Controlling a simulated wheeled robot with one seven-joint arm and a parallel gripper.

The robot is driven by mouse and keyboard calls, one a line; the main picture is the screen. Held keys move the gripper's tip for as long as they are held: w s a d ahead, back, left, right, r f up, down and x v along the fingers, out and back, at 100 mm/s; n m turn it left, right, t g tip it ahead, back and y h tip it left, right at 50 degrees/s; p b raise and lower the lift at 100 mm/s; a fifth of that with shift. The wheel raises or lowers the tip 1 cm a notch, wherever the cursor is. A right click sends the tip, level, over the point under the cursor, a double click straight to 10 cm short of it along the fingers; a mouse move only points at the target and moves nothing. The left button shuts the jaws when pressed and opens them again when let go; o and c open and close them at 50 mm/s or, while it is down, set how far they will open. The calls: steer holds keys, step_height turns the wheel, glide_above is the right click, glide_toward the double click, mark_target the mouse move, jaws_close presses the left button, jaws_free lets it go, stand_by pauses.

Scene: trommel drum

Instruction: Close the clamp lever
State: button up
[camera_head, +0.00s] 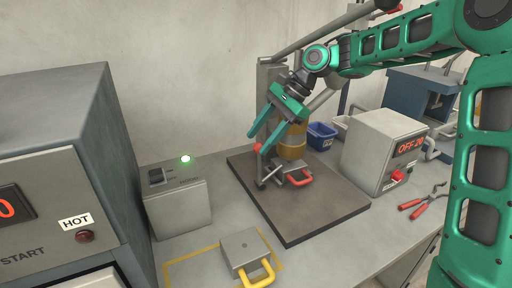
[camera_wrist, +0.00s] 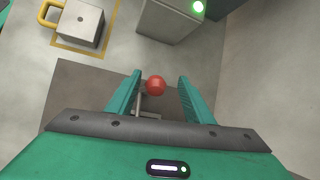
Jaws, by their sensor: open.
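The clamp lever shows as a red ball knob (camera_head: 257,147) on a thin grey arm, low at the left side of the brown drum (camera_head: 293,143) on the dark base plate. My gripper (camera_head: 259,144) is open and reaches down to the left of the drum, its fingertips around knob height. In the wrist view the red knob (camera_wrist: 155,85) appears between the two open fingers (camera_wrist: 160,77), nearer the left one, with a visible gap to each. The lever's grey bar shows below it, partly hidden by the gripper body.
A block with a red handle (camera_head: 299,180) sits by the drum. A block with a yellow handle (camera_head: 242,252) stands in a yellow outline. A grey box with a green light (camera_head: 178,206) is left; an "OFF 20" box (camera_head: 383,152) and red pliers (camera_head: 420,204) are right.

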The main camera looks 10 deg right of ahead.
steer(key=shift+w+d+r, duration=0.15)
steer(key=shift+d+r, duration=0.05)
steer(key=shift+d, duration=0.3)
steer(key=shift+w+d+r, duration=0.15)
steer(key=shift+d+r, duration=0.05)
steer(key=shift+d, duration=0.25)
steer(key=shift+a, duration=0.1)
